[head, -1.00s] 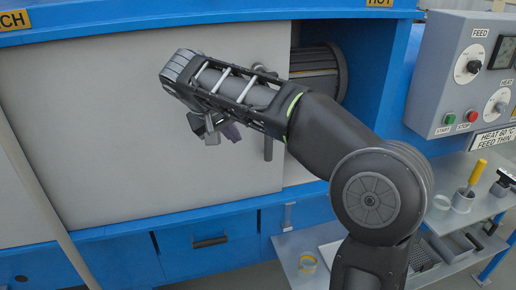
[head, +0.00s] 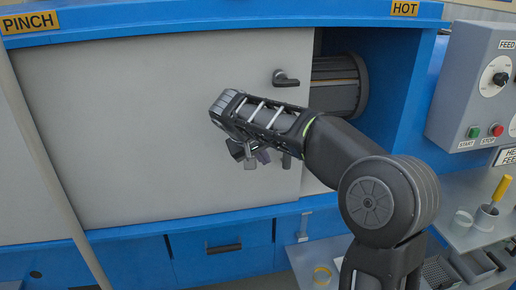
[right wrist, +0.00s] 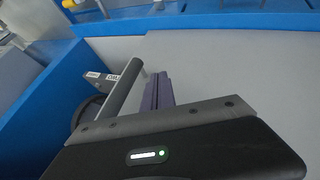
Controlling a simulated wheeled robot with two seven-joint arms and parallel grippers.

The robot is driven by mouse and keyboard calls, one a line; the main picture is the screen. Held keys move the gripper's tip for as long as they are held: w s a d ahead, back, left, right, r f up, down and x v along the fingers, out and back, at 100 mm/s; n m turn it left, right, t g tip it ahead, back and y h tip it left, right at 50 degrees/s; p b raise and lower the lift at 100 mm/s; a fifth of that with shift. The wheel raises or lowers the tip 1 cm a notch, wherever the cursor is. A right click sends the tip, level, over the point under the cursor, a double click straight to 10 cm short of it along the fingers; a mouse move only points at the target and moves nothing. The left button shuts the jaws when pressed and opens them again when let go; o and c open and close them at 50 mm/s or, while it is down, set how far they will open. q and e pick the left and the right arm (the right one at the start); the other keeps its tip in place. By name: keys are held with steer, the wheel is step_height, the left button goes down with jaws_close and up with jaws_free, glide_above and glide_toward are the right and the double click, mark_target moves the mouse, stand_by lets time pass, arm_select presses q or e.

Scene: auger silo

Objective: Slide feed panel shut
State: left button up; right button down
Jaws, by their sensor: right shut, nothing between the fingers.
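The feed panel (head: 150,130) is a large pale grey sheet in the blue frame. A gap at its right end shows a dark ribbed barrel (head: 338,85). The panel's grey bar handle (head: 287,79) stands near its right edge, its middle hidden behind my right arm in the head view. My right gripper (head: 262,156) is shut and empty, low in front of the panel, left of the handle. In the right wrist view its purple fingers (right wrist: 158,92) are beside the handle bar (right wrist: 122,88), close to it; I cannot tell whether they touch. My left gripper is out of view.
A control box (head: 480,90) with dials and buttons is at the right. Below it a shelf (head: 460,235) holds a yellow-handled tool in a cup (head: 488,212). A slanted pole (head: 50,160) crosses the left side. Blue drawers (head: 225,250) lie below the panel.

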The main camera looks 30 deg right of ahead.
mark_target(277, 153)
steer(key=d, duration=0.3)
steer(key=shift+s+d+r+p, duration=0.15)
steer(key=shift+s+d+p, duration=0.1)
steer(key=shift+d+p, duration=0.15)
